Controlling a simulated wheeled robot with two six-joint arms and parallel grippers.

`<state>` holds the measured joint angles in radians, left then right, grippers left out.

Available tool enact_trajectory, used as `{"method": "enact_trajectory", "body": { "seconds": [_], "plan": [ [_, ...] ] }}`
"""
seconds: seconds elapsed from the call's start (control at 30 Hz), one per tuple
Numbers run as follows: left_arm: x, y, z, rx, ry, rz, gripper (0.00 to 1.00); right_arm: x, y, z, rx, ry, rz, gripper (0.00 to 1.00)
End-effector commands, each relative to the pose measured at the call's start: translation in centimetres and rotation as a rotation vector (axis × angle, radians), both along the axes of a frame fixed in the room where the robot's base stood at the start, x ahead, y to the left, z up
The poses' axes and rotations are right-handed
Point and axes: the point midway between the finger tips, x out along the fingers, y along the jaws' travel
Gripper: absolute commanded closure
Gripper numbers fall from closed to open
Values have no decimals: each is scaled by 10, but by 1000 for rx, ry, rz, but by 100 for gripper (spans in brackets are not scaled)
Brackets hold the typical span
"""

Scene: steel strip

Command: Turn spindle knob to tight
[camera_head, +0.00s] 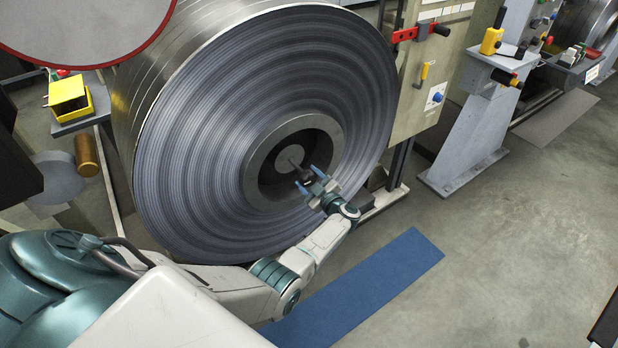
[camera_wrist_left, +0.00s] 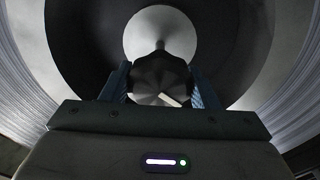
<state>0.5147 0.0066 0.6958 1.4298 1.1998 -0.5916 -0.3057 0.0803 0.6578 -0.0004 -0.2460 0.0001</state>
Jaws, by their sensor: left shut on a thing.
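The spindle knob (camera_wrist_left: 158,76) is a dark lobed knob in front of the pale round spindle end (camera_wrist_left: 160,30) in the left wrist view. In the head view the spindle end (camera_head: 285,161) sits in the dark core at the middle of the big steel coil (camera_head: 215,130), and the knob is mostly hidden by my gripper. My left gripper (camera_head: 306,180) reaches into the core opening from the lower right. In the wrist view its two blue fingers (camera_wrist_left: 160,88) stand on either side of the knob, shut on it. The knob's marking is too dark to read. My right gripper is not in view.
A blue mat (camera_head: 375,280) lies on the floor in front of the coil. A grey control post (camera_head: 478,135) and a beige cabinet (camera_head: 425,85) stand to the right. A yellow box (camera_head: 68,97) is at the left.

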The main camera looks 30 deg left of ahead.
Motion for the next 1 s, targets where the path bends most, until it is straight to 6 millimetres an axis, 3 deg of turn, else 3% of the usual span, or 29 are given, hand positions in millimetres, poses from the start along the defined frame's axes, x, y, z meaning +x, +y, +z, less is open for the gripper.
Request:
{"method": "enact_trajectory", "body": {
  "seconds": [0.5,0.53,0.6,1.0],
  "plan": [
    [-1,-1,-2,6,20,0,68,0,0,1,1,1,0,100],
    [-1,-1,-2,6,20,0,40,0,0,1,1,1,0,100],
    [-1,-1,-1,6,19,0,26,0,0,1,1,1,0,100],
    [-4,-9,-1,5,16,-1,25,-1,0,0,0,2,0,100]
  ]
}}
